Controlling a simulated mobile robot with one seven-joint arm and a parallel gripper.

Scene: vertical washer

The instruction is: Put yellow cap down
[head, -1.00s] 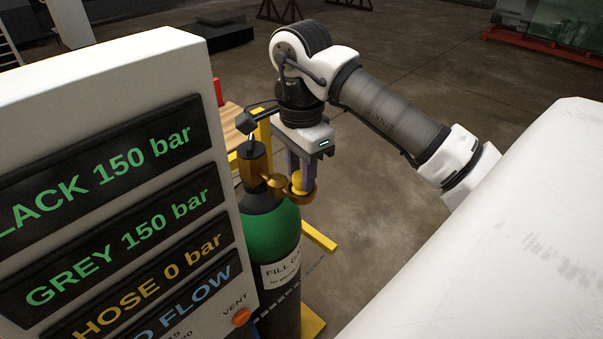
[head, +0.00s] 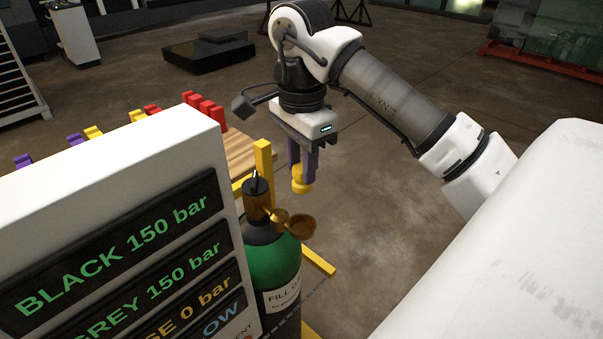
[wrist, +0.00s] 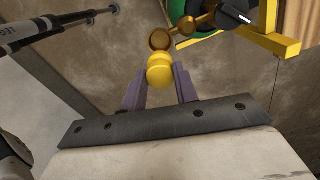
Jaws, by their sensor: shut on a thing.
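My gripper (head: 302,170) is shut on the yellow cap (head: 300,181) and holds it in the air, above and just behind the brass valve cup of the cylinder. The cap also shows between the purple fingers in the wrist view (wrist: 160,72). The cap is apart from the cup.
A panel with pressure readouts (head: 120,235) fills the left front. A wooden table (head: 250,155) with red, yellow and purple blocks (head: 205,110) stands behind it. Bare floor (head: 400,190) lies to the right.

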